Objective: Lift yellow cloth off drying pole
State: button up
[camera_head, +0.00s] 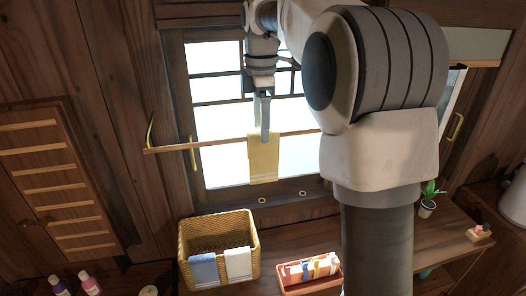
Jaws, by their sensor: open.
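A yellow cloth (263,160) hangs folded over a thin wooden drying pole (215,142) in front of the window. My gripper (265,138) points down at the top of the cloth, with its fingertips overlapping the cloth's upper edge in the picture. The gripper is open. I cannot tell whether the fingers touch the cloth or straddle it. The pole's right part is hidden behind my arm.
A wicker basket (252,262) below has a blue cloth (204,270) and a white cloth (238,264) over its front rim. Right of it stands a red box (318,286) of small items. Bottles (89,283) stand lower left, a potted plant (428,207) right.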

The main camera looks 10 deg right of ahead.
aim_at(263, 149)
jog(key=shift+d+f, duration=0.2)
jog(key=shift+f, duration=3.35)
jog(key=shift+c, duration=0.3)
grip_shut()
